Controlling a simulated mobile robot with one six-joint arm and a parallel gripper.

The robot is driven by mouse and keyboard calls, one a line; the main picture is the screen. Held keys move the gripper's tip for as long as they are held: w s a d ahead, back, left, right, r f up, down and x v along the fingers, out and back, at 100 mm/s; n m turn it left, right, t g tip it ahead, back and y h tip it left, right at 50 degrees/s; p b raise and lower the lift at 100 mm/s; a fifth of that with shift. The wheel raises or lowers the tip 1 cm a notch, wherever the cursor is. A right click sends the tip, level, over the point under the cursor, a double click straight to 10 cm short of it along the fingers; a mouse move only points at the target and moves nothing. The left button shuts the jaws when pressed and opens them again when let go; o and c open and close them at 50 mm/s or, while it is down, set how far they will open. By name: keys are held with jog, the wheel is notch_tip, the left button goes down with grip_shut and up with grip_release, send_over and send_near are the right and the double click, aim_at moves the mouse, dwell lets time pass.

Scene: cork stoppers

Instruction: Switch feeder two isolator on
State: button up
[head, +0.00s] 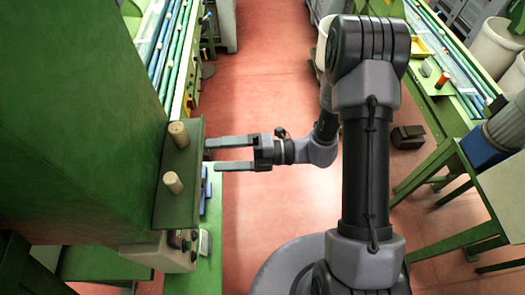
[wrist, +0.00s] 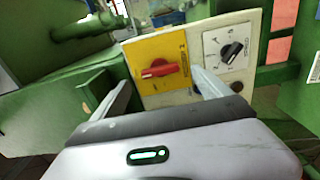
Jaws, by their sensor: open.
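In the wrist view a pale panel (wrist: 190,96) carries two rotary switches. A red knob (wrist: 160,69) sits on a yellow plate at the left, its handle lying roughly level. A black knob (wrist: 232,51) sits on a white plate at the right, its handle slanted. The labels are too small to read, so I cannot tell which is feeder two's isolator. My gripper (wrist: 161,80) is open and empty, its fingers showing either side of the red knob, apparently short of it. In the head view my gripper (head: 210,155) points left toward the green machine.
The green machine (head: 80,110) fills the left, with two cork-like cylinders, upper (head: 178,134) and lower (head: 172,182), on its edge. A grey box with knobs (head: 160,252) stands below. A green bench (head: 430,100) stands right. The red floor (head: 265,90) between is mostly clear.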

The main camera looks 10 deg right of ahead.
jog(key=d, duration=1.2)
jog(key=shift+s+b, duration=0.35)
jog(key=shift+s, duration=0.1)
